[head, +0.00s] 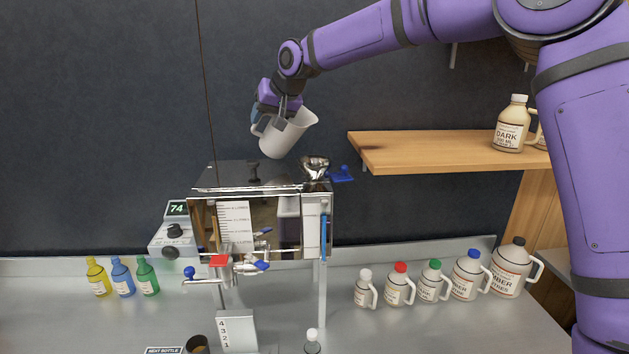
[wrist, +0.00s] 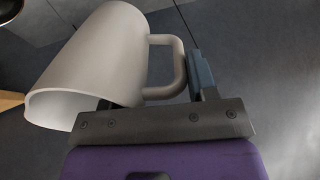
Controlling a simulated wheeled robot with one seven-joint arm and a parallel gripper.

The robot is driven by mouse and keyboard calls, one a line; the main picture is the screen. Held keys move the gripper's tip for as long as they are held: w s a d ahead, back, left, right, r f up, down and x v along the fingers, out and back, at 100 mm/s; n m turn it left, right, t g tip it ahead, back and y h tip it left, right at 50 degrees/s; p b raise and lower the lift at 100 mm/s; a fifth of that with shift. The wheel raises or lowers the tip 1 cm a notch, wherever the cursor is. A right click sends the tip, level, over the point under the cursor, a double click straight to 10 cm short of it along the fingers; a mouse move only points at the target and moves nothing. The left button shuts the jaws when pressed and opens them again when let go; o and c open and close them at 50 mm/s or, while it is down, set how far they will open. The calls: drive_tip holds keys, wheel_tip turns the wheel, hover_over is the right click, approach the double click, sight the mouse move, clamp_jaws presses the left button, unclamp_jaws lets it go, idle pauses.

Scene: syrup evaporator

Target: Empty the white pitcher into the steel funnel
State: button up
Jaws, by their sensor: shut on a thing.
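The white pitcher (head: 287,134) is in the air above the evaporator, tilted with its mouth toward the upper right in the head view. My gripper (head: 274,115) is shut on it at the handle side. In the wrist view the pitcher (wrist: 100,62) fills the upper left, and its handle (wrist: 178,68) lies beside a gripper finger (wrist: 202,75). The steel funnel (head: 315,166) sits on the right end of the evaporator's top, below and to the right of the pitcher.
The shiny evaporator (head: 270,215) stands on the steel counter. A wooden shelf (head: 430,152) with a DARK jug (head: 511,125) is to the right. Several capped jugs (head: 432,281) line the counter at right; small coloured bottles (head: 122,277) stand at left. A blue valve handle (head: 341,175) is beside the funnel.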

drive_tip(key=w+a+f+g+h+b, duration=0.2)
drive_tip(key=w+a+g+h+b, duration=0.2)
drive_tip(key=g+h, duration=0.1)
drive_tip(key=shift+w+a+g+h, duration=0.15)
drive_tip(key=shift+w+g+h, duration=0.05)
drive_tip(key=shift+g+h, duration=0.1)
idle(0.9)
drive_tip(key=shift+f+b, duration=0.1)
drive_tip(key=shift+b, duration=0.35)
